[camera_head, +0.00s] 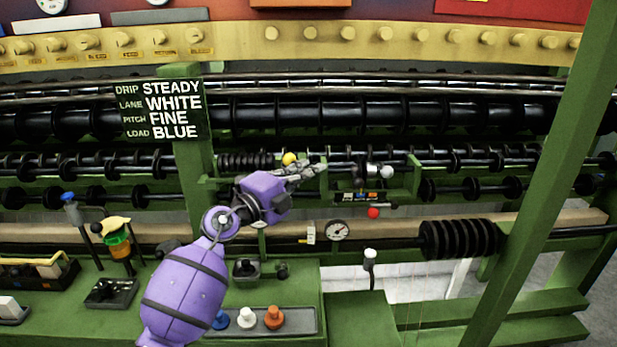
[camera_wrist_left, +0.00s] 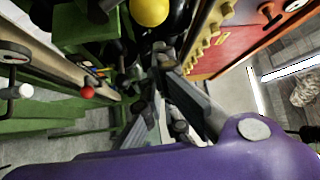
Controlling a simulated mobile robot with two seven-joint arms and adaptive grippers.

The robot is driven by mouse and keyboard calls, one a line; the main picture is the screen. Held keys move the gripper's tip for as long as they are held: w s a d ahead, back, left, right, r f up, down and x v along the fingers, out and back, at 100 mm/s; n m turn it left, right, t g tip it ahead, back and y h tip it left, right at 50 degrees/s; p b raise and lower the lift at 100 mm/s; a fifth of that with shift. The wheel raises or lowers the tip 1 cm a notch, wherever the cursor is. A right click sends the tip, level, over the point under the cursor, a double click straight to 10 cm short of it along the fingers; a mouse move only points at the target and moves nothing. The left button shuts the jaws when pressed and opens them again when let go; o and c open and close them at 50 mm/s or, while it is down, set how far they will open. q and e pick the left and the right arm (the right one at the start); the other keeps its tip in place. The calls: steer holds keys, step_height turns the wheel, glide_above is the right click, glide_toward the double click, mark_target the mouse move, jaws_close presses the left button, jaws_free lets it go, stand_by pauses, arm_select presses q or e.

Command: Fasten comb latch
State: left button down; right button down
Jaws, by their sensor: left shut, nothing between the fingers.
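My left gripper (camera_head: 314,168) is shut and empty, reaching in from the left to the green comb carriage (camera_head: 414,180) on the machine. In the left wrist view its grey fingers (camera_wrist_left: 160,75) come together near the middle. A yellow ball knob (camera_head: 289,158) sits just behind and left of the fingers; it also shows in the left wrist view (camera_wrist_left: 150,10). A grey-white ball knob (camera_head: 386,171) and a red ball knob (camera_head: 373,212) are to the right, apart from the gripper. I cannot tell which part is the latch. My right gripper is not in view.
A sign (camera_head: 160,111) reads STEADY, WHITE, FINE, BLUE. A round gauge (camera_head: 337,230) and black discs (camera_head: 458,239) lie below the carriage. A tray (camera_head: 292,314) holds blue, white and orange pegs. A green post (camera_head: 545,170) slants down at the right.

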arm_select(q)
steer(key=shift+w+a+f+n+t+b, duration=0.15)
steer(key=shift+a+n+t+b, duration=0.15)
steer(key=shift+a+n+t, duration=0.15)
steer(key=shift+w+a+f+n+t+b, duration=0.15)
steer(key=shift+a+n+t+b, duration=0.15)
steer(key=shift+a, duration=0.2)
